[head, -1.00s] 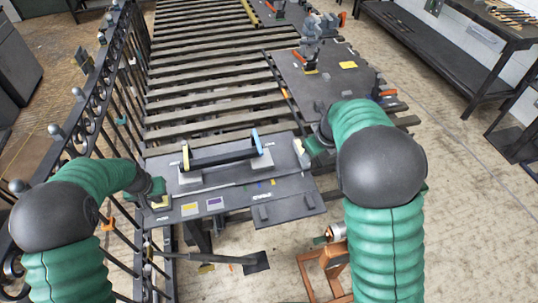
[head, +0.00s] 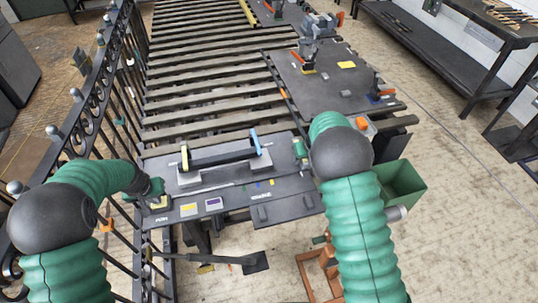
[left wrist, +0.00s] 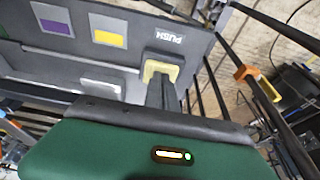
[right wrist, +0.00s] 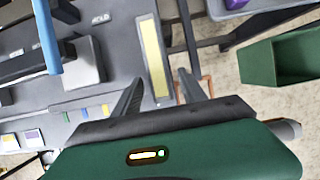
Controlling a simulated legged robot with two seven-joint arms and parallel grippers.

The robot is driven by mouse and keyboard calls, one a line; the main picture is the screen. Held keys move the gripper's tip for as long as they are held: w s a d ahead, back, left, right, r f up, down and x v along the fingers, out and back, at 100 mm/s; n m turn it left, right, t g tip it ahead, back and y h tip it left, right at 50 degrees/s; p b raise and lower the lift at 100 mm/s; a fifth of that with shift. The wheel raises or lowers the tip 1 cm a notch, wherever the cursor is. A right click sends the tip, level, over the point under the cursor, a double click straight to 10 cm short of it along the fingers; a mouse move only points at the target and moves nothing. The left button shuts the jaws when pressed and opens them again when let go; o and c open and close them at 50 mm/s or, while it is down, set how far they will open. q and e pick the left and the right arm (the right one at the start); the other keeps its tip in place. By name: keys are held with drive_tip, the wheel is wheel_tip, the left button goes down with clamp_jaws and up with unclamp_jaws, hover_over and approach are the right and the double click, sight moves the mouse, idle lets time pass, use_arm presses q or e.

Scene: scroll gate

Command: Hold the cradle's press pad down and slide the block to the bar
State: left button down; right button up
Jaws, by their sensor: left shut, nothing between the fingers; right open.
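The dark cradle plate (head: 290,190) lies across the near end of the slatted bed. My left gripper (head: 156,200) is shut and empty, its fingertips at the yellow press pad (left wrist: 155,70) beside the PUSH label; whether the pad is sunk cannot be told. A dark beam (head: 220,153) with a yellow and a blue end spans two grey supports. My right gripper (right wrist: 158,92) is open at the cradle's right end. A yellow strip (right wrist: 152,60) shows between its fingers. A grey block-like support (right wrist: 85,62) is left of them. I cannot tell which part is the sliding block.
An iron railing (head: 88,110) runs along the left. A green bin (head: 402,190) stands right of my right arm. A second dark plate (head: 325,85) with clamps lies farther back. An orange stand (head: 318,270) is below the cradle. Open floor lies to the right.

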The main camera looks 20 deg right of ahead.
clamp_jaws()
idle(1.4)
